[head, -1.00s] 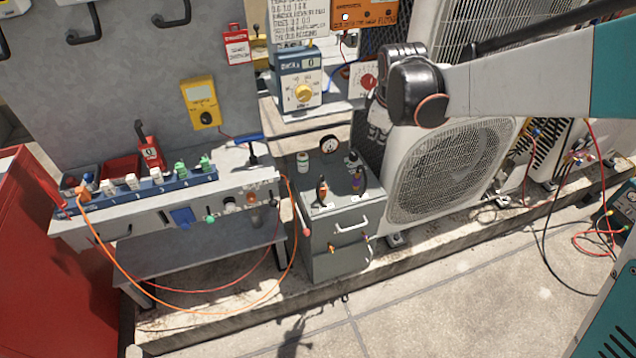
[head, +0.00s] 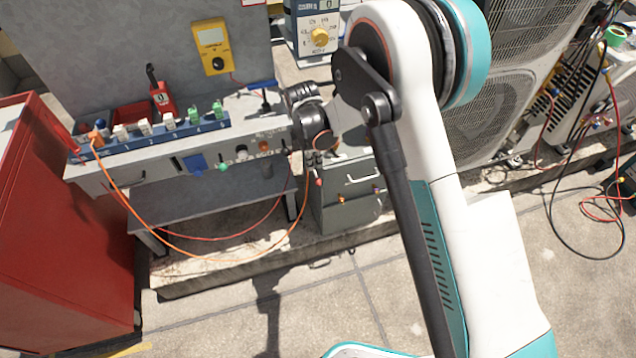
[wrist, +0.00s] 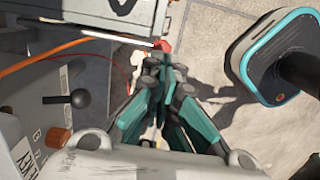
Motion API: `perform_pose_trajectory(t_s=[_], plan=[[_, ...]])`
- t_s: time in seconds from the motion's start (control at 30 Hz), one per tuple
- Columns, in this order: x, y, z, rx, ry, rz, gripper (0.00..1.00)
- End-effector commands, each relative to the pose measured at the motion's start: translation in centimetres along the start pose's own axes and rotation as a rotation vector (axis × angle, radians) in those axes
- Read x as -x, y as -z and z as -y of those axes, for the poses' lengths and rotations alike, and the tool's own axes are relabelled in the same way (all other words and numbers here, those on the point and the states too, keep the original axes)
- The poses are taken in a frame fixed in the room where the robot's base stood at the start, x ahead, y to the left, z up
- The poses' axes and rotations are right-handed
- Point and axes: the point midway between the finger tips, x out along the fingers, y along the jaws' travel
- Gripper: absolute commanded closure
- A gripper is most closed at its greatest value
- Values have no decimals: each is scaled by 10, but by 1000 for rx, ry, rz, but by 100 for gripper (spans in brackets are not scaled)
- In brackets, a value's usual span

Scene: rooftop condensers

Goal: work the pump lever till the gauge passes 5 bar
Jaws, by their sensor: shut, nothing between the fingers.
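The pump lever appears to be the pale rod with a red tip (wrist: 162,45), in the wrist view just beyond my fingertips. In the head view my gripper (head: 313,160) is just above the red end, beside the cabinet. The gauge on the cabinet top is hidden behind my arm.
A grey bench (head: 130,170) with a blue socket strip stands left of the cabinet. An orange cable (head: 200,262) loops below it. A black-knobbed lever (wrist: 80,98) shows near my gripper. A red cabinet (head: 60,240) stands far left. The paved floor in front is clear.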

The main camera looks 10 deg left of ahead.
Motion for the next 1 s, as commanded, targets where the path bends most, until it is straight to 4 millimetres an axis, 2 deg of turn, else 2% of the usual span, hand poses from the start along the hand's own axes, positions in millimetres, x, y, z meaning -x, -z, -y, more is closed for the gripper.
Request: perform_pose_trajectory(t_s=[0.57,0.77,1.0], plan=[[-8,3,1,13,6,1,100],[-24,3,1,12,5,1,100],[-54,3,1,12,5,1,100]])
